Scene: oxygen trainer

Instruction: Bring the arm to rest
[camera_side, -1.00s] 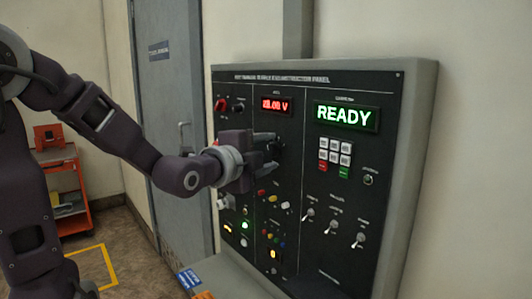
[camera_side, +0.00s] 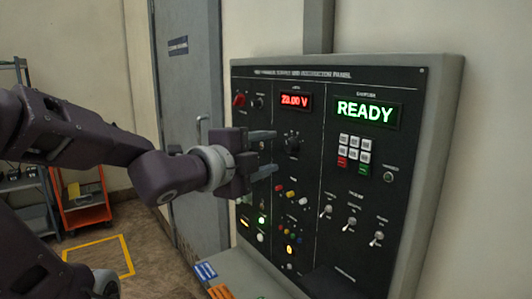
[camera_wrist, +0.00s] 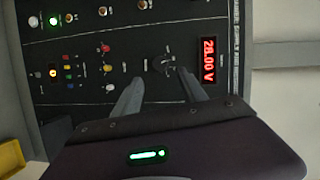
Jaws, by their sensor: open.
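My gripper (camera_side: 263,154) is in front of the left part of the instruction panel (camera_side: 410,255), with its two fingers spread apart and nothing between them. In the wrist view the open fingers (camera_wrist: 158,95) point toward a dark rotary knob (camera_wrist: 164,65) beside the red display. In the side view this knob (camera_side: 292,143) shows clear to the right of the fingertips, apart from them. The red display (camera_side: 296,100) reads 28.00 V in the wrist view. The green display (camera_side: 365,111) reads READY.
The panel carries a keypad (camera_side: 354,150), toggle switches (camera_side: 352,222) and coloured buttons (camera_side: 291,192). A ledge (camera_side: 235,272) with blue and orange items juts out below. A grey door (camera_side: 185,75) and an orange cart (camera_side: 84,205) stand behind my arm. Open floor lies at left.

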